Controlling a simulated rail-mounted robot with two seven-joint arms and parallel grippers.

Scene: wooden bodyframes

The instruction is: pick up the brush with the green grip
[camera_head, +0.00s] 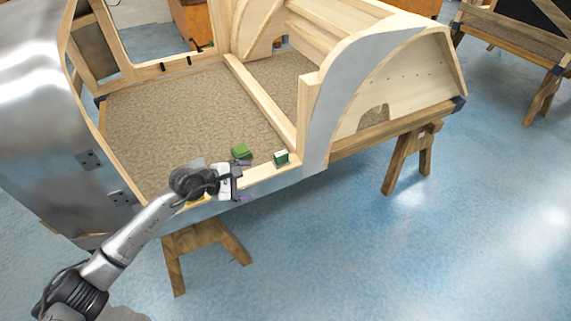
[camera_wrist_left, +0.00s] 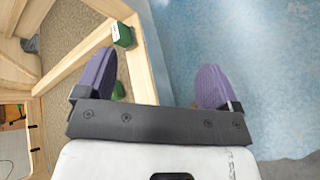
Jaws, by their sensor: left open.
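Two small green things are near my left gripper (camera_head: 244,180), and I cannot tell for certain which is the brush. One green-and-white block (camera_head: 281,158) stands on the wooden sill; it also shows in the left wrist view (camera_wrist_left: 123,35). My left gripper is open and empty over the sill's outer edge, with purple fingertips apart. My right gripper is out of view.
The wooden bodyframe, with its carpeted floor (camera_head: 185,115) and curved wheel arch (camera_head: 358,75), rests on sawhorses (camera_head: 207,245). Another frame stands at the upper right. The blue floor (camera_head: 430,250) is clear at the right.

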